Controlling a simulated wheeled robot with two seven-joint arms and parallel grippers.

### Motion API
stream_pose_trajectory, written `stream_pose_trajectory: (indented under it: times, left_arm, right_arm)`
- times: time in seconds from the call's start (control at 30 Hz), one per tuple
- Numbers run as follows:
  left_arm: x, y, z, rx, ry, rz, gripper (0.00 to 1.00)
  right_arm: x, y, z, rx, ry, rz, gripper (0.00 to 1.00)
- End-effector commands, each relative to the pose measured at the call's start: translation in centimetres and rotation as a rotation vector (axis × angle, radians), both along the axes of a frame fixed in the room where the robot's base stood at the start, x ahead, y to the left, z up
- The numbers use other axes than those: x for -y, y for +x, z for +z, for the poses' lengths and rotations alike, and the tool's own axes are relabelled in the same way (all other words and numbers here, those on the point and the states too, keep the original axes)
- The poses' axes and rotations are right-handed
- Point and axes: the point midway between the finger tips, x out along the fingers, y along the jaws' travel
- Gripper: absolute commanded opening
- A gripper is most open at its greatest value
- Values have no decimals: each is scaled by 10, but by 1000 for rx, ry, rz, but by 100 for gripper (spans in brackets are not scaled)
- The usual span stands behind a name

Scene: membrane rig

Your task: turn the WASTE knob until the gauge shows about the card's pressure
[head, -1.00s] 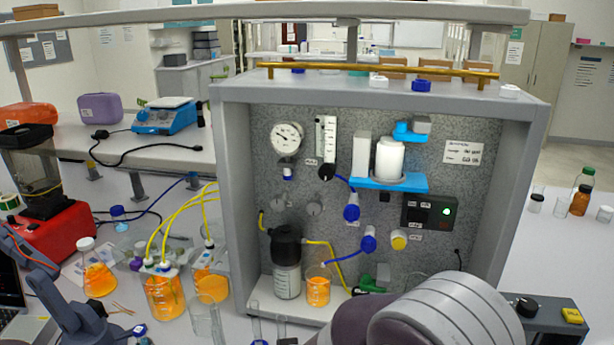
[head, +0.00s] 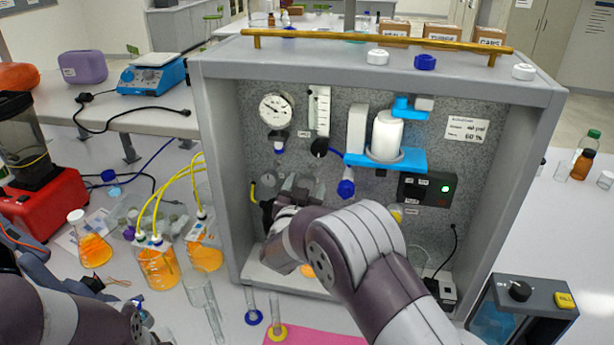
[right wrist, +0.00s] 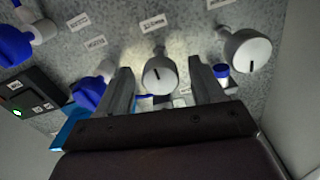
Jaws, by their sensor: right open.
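The round white pressure gauge (head: 277,110) is on the rig's back panel at upper left; its dark needle shows but its numbers are too small to read. The card (head: 467,130) is at the panel's right, with print too small to read surely. My right gripper (head: 300,184) is open inside the rig, below the gauge. In the right wrist view its fingers (right wrist: 160,70) stand either side of a round grey knob (right wrist: 159,76) with a dark pointer line; contact cannot be told. A second similar knob (right wrist: 246,50) is to the right. The labels are unreadable. My left gripper is out of view.
The rig's frame (head: 215,180) walls in both sides. A blue bracket with a white cylinder (head: 387,135), blue valve (head: 346,187) and black box with green light (head: 428,188) are right of my arm. Orange-filled bottles (head: 157,266) stand left of the rig.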

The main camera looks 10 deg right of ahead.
Motion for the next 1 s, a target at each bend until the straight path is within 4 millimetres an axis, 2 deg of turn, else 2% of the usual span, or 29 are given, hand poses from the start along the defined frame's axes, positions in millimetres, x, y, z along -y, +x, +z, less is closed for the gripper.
stream_pose_trajectory:
  times: [0.13,0.4,0.43,0.6,0.83,1.0]
  left_arm:
    - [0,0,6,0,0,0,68]
    - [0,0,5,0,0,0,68]
    - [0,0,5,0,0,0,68]
    - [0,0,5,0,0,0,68]
    - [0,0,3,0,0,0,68]
    - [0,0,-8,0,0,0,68]
  right_arm:
    - [5,11,1,-1,0,0,68]
    - [5,13,-1,-1,0,1,68]
    - [5,13,-1,-1,0,1,64]
    - [5,13,-1,-1,0,1,11]
    - [5,13,-1,2,6,1,12]
    - [5,13,-4,21,50,0,12]
